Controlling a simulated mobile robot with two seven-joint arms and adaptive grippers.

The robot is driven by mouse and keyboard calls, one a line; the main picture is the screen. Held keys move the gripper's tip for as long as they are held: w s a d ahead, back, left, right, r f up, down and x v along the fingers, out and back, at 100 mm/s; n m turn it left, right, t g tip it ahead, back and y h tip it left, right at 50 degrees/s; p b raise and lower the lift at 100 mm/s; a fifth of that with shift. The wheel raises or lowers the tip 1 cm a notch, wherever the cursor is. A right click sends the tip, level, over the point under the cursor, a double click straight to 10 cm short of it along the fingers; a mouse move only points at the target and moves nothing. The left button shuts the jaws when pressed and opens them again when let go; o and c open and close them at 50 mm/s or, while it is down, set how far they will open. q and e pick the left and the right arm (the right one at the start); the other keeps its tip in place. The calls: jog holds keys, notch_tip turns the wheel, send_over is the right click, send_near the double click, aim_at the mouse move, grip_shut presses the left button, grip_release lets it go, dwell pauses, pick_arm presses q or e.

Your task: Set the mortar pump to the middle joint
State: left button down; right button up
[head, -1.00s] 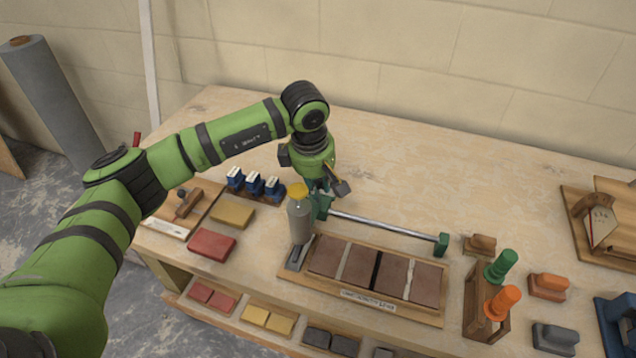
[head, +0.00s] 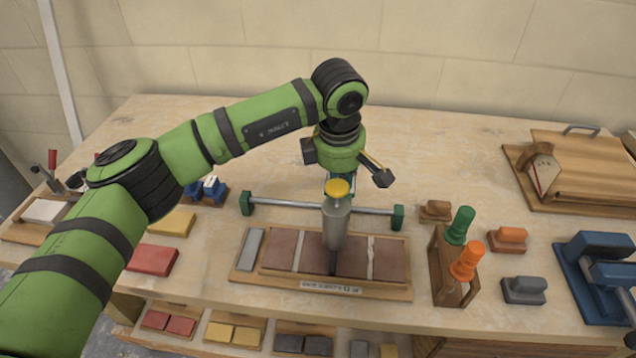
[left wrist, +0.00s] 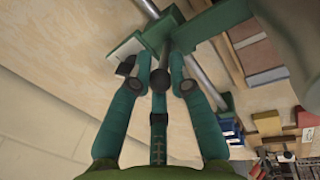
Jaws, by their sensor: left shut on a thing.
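The mortar pump (head: 335,224) is an upright grey cylinder with a yellow cap, in front of the steel rail (head: 285,203). Its lower end is at the dark middle joint of the brick row (head: 312,252); I cannot tell whether its tip touches the bricks. The joints on either side look pale and filled. My left gripper (head: 337,184) is behind the pump, partly hidden by it and the arm. In the left wrist view, its fingers (left wrist: 162,85) close around a dark round-ended handle; part of the pump's grey body (left wrist: 292,30) shows at top right.
Green brackets (head: 398,217) end the rail. A grey strip (head: 250,250) lies left of the bricks. To the right stand a wooden holder (head: 452,268) with green and orange handles, small floats (head: 524,290) and a blue tool (head: 600,270). The table behind the rail is mostly clear.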

pick_arm(q)
jog(key=shift+d, duration=0.2)
jog(key=c, duration=1.1)
grip_release()
jog(key=shift+c, duration=0.2)
jog(key=shift+r, duration=0.1)
notch_tip(320, 180, up, 12)
jog(key=s, duration=0.2)
jog(key=shift+s+a+f, duration=0.2)
jog(key=shift+a, duration=0.05)
